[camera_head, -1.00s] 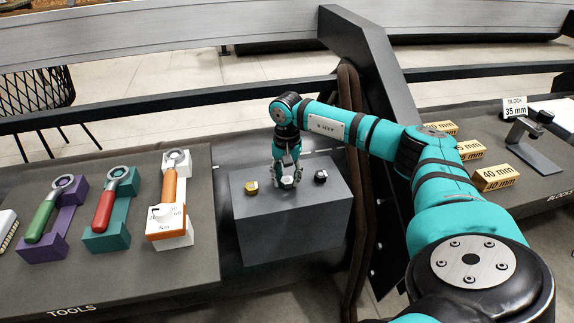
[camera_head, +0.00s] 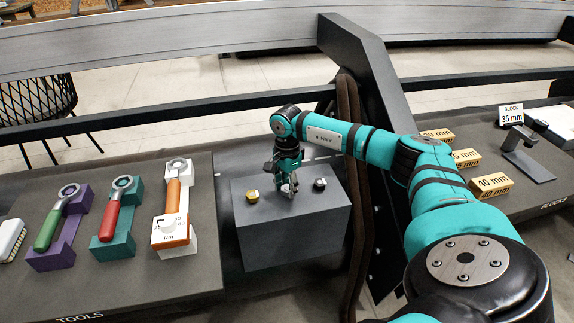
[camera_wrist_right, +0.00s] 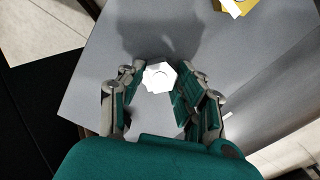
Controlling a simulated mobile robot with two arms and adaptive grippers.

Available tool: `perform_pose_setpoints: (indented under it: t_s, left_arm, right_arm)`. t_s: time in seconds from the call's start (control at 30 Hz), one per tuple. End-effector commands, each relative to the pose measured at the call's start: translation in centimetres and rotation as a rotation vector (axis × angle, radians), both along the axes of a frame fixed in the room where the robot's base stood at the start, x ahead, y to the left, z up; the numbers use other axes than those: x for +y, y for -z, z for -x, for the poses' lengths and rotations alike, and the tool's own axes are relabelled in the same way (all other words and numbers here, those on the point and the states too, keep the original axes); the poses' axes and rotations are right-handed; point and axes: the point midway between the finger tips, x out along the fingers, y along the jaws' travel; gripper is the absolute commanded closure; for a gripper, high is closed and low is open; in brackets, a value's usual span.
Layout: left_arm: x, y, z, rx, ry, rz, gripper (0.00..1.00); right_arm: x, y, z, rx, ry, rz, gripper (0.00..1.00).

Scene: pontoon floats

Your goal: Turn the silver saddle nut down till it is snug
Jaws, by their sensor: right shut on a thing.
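The silver saddle nut (camera_head: 286,188) is the middle one of three on top of the grey block (camera_head: 293,237). In the right wrist view the nut (camera_wrist_right: 160,76) is a bright hexagonal piece between the fingertips. My right gripper (camera_head: 288,185) points down from above and is shut on this nut, with a finger on either side. The fingers partly hide the nut in the head view, and its threads and seat cannot be seen. My left gripper is in no view.
A gold nut (camera_head: 253,196) sits left of the gripper and a dark-sided nut (camera_head: 320,184) right of it, both close. Green, red and orange-handled wrenches rest in holders on the tool table (camera_head: 118,286) at left. Marked blocks (camera_head: 490,185) stand at right.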

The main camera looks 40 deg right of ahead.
Motion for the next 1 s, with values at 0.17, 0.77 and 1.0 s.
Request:
perform_pose_setpoints:
  t_s: [0.17,0.77,1.0]
  left_arm:
    - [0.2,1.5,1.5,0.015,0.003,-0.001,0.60]
    - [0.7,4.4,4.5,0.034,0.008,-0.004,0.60]
    - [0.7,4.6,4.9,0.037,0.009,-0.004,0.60]
  right_arm:
    - [0.0,-0.1,0.0,0.001,0.128,-0.001,0.95]
    - [0.0,0.1,0.0,0.000,0.386,0.000,0.95]
    - [0.0,0.0,0.0,0.000,0.417,0.000,0.95]
